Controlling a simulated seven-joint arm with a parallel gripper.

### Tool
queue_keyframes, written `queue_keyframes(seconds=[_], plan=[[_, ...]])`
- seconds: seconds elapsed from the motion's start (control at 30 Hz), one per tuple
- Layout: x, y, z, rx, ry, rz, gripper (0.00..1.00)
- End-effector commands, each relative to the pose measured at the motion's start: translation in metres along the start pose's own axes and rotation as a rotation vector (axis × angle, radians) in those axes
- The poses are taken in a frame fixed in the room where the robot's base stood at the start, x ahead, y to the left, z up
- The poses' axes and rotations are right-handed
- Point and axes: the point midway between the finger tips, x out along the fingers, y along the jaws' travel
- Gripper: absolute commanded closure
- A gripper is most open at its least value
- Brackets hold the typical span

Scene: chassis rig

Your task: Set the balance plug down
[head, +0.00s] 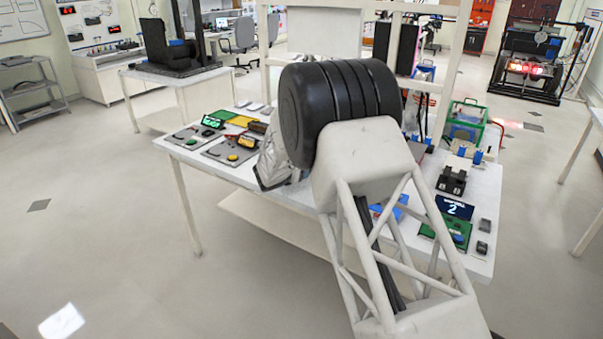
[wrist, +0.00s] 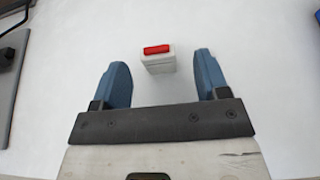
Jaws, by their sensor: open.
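In the wrist view, my gripper (wrist: 159,85) is open, with its two blue fingers spread apart. A small white block with a red top (wrist: 158,58) stands on the white tabletop (wrist: 230,35) just beyond and between the fingertips. Nothing shows between the fingers themselves, and neither finger appears to touch the block. I cannot tell for sure whether this block is the balance plug. In the head view my own arm hides the gripper and the block.
In the head view, grey panels with green and yellow parts (head: 232,150) lie at the table's left. A green board with a display reading 2 (head: 455,208) and a black device (head: 452,181) are at the right. In the wrist view, a grey plate (wrist: 8,75) edges the left; the tabletop around the block is clear.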

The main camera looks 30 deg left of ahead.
Motion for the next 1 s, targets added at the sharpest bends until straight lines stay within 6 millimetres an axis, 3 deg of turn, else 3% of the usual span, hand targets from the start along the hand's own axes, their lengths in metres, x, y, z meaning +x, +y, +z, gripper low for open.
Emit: queue_keyframes(seconds=[0.47, 1.0], plan=[[0.004, 0.000, 0.001, 0.001, -0.001, 0.000, 0.32], [0.047, 0.002, 0.002, 0.001, 0.000, -0.001, 0.32]])
